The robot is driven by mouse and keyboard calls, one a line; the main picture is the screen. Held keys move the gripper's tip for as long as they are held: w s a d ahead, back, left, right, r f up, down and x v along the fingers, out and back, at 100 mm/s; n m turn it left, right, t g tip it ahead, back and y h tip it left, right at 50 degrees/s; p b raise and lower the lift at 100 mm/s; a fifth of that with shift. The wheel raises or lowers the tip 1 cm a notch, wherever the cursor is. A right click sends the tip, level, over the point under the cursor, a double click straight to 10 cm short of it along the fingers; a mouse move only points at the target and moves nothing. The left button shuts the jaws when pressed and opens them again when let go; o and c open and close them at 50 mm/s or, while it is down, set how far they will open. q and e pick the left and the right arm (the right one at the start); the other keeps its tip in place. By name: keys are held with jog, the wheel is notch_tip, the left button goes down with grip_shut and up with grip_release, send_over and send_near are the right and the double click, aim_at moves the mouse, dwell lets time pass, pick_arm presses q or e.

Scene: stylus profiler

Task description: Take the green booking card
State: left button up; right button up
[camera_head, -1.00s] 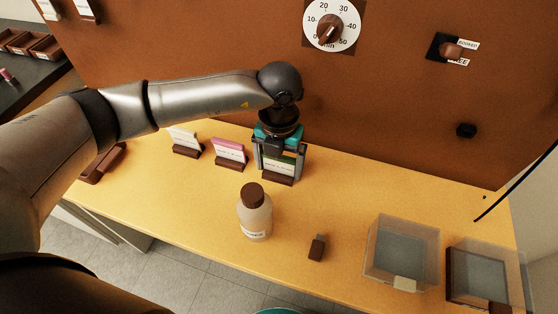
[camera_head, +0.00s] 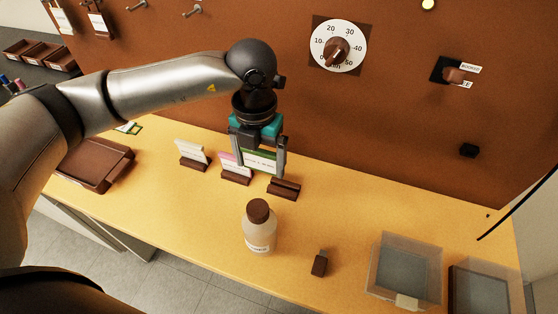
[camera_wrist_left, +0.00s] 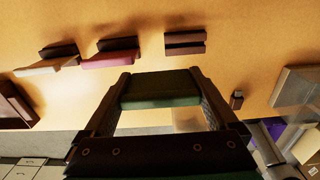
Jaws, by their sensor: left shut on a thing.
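My left gripper (camera_head: 261,168) is shut on the green booking card (camera_head: 261,161), a white card with a green edge, held between its two fingers. In the left wrist view the card (camera_wrist_left: 160,88) spans the gap between the fingers (camera_wrist_left: 160,100). The card is clear of its brown stand (camera_head: 284,188), which is empty on the table; the stand also shows in the left wrist view (camera_wrist_left: 185,43). A pink card (camera_head: 230,163) and a white card (camera_head: 190,151) stand in brown holders to the left. The held card partly hides the pink one. My right gripper is out of view.
A bottle with a brown cap (camera_head: 259,228) and a small dark block (camera_head: 319,264) stand in front. Two clear bins (camera_head: 405,270) are at the right. A brown tray (camera_head: 95,165) lies left. The brown panel (camera_head: 400,120) with a dial (camera_head: 338,46) rises behind.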

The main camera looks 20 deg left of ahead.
pick_arm(q)
jog(key=s+a, duration=0.4)
jog(key=a, duration=0.8)
jog(key=shift+s+a, duration=0.2)
jog(key=shift+s, duration=0.15)
jog(key=o, duration=0.7)
grip_shut()
